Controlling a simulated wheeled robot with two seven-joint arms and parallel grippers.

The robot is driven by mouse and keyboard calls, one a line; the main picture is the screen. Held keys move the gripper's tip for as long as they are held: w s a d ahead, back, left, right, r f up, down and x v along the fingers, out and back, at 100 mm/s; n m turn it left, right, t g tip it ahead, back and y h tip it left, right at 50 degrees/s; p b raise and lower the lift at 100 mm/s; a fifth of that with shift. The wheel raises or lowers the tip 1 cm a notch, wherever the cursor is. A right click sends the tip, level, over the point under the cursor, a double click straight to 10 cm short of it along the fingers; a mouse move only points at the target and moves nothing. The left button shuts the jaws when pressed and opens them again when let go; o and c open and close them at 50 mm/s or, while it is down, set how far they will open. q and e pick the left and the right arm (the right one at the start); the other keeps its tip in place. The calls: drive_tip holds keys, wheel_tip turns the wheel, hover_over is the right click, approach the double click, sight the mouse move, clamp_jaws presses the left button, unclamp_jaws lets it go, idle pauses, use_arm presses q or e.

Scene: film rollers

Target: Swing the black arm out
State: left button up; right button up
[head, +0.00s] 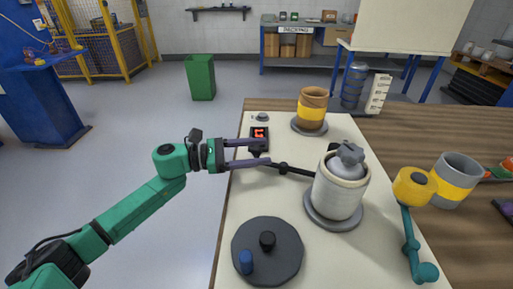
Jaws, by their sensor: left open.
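The black arm (297,170) is a thin dark bar with a small knob along it. It runs from near my left gripper's tips to the right, toward the white-and-grey roller (338,190) on its round grey base. My left gripper (266,151) is open, with its two long fingers pointing right. The lower fingertip is at or over the black arm's left end; I cannot tell whether they touch. The right gripper is not in view.
On the pale board stand a display (259,133), a dark disc (268,262) with a blue peg (246,262), and a brown-and-yellow roller (312,108). A teal lever with a yellow head (412,186) and a grey-and-yellow cup (456,180) are at right.

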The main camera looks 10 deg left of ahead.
use_arm(q)
clamp_jaws()
idle(1.4)
